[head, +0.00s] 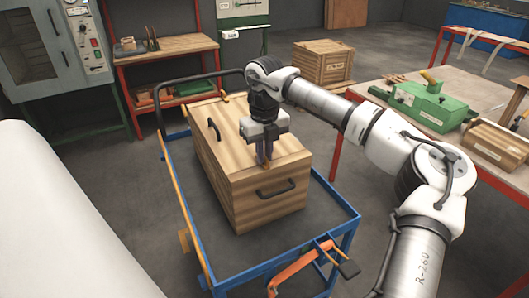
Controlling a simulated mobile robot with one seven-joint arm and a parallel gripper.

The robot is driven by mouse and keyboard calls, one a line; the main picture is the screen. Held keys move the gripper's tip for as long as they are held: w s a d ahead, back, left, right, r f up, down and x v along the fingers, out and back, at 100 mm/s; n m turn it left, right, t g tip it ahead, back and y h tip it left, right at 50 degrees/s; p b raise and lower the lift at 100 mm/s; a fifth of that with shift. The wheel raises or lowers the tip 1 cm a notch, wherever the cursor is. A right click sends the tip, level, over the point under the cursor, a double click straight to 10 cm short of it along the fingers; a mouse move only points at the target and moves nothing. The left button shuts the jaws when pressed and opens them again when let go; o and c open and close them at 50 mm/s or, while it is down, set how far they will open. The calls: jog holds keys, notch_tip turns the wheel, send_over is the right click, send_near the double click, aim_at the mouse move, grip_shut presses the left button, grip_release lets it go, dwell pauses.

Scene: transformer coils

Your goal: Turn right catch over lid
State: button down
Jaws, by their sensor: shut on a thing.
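A wooden box (240,205) with a plank lid (226,150) stands on a blue trolley. The lid lies on the box and has a dark handle (214,129) near its left edge. My gripper (264,162) points down at the near edge of the lid, above the front face's dark handle (275,188). Its fingers are shut on a small brownish catch (266,167) at that edge. The fingers hide most of the catch, so I cannot tell how far it is turned. A small yellowish piece (225,97) shows at the box's far end.
The blue trolley (338,204) has a dark push bar (200,78) at the back and an orange lever (300,268) in front. A bench with a green device (427,104) stands at right, a wooden crate (322,66) behind.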

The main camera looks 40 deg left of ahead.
jog(key=c, duration=1.5)
grip_release()
notch_tip(320, 180, up, 14)
jog(key=shift+f+b, duration=0.1)
jog(key=shift+b, duration=0.95)
